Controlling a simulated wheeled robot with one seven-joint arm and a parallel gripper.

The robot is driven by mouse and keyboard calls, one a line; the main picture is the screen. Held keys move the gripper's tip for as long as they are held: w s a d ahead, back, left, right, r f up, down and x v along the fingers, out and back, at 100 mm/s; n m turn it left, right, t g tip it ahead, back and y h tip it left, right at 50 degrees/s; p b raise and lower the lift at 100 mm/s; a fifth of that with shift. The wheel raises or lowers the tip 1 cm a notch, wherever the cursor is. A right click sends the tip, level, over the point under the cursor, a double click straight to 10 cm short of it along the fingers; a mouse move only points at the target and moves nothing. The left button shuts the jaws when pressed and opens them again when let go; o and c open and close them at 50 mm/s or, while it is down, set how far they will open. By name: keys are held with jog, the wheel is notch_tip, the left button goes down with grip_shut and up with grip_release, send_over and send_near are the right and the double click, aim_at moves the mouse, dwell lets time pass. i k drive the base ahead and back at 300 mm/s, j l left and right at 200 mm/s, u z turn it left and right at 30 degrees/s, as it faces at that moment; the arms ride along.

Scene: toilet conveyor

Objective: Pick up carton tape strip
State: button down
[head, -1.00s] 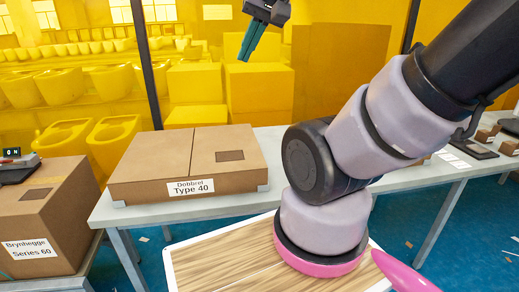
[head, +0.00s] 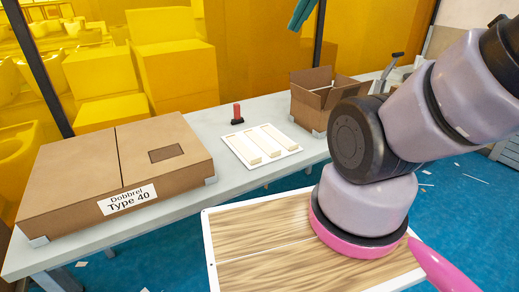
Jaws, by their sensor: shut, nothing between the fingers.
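Three pale cream strips, which look like the carton tape strips (head: 264,142), lie side by side on a white board (head: 290,151) on the grey table. My gripper (head: 293,27) shows only as teal fingers at the top edge, shut and empty. It appears high above the table, up and to the right of the strips in the picture and apart from them. The rest of the gripper is cut off by the frame.
A closed carton labelled Dobbrel Type 40 (head: 62,176) fills the table's left part. A small red-and-black item (head: 237,115) stands behind the board. An open carton (head: 309,108) stands right of it. Bare table (head: 222,168) lies between carton and board.

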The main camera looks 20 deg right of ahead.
aim_at(251, 158)
jog(key=i+j+z, duration=0.15)
jog(key=j+z, duration=0.2)
jog(key=j, duration=0.15)
jog(key=j+z, duration=0.35)
jog(key=j, duration=0.2)
jog(key=i, duration=0.05)
